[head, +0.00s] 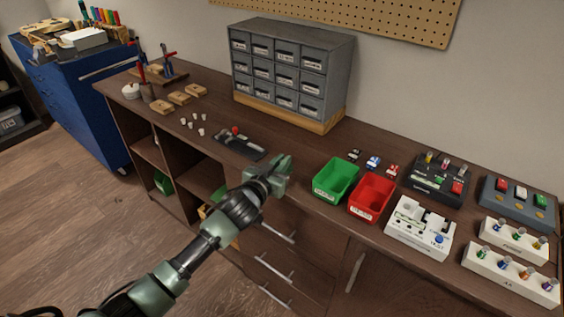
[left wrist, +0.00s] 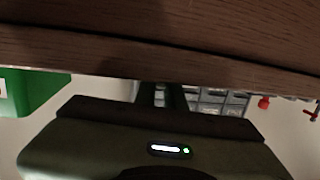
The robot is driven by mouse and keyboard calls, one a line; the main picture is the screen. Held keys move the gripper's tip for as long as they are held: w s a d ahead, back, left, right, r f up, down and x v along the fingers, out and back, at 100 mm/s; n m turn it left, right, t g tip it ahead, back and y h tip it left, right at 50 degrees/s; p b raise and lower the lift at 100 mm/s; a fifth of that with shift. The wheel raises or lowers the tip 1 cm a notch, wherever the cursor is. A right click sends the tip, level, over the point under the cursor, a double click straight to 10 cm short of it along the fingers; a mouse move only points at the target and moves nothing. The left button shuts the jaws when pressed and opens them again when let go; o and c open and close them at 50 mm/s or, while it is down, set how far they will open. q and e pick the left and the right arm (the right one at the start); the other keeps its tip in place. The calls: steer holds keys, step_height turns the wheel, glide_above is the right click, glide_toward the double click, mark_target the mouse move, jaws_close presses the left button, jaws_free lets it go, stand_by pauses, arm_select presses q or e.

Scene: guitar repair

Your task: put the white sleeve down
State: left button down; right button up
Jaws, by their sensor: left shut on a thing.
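My left gripper (head: 284,166) is over the front edge of the bench, left of the green bin. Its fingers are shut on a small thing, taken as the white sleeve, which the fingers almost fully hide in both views. In the left wrist view the fingers (left wrist: 162,94) show dark and close together near the bench edge. Several small white pieces (head: 193,124) stand on the bench to the left. My right gripper is not in view.
A dark tray with a red knob (head: 240,143) lies left of the gripper. A green bin (head: 336,162) and a red bin (head: 371,196) stand to its right. A grey drawer cabinet (head: 343,75) stands behind. Bare bench top (head: 290,140) lies between them.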

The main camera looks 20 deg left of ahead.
arm_select(q)
steer(key=shift+f, duration=0.25)
steer(key=c, duration=1.5)
jaws_free()
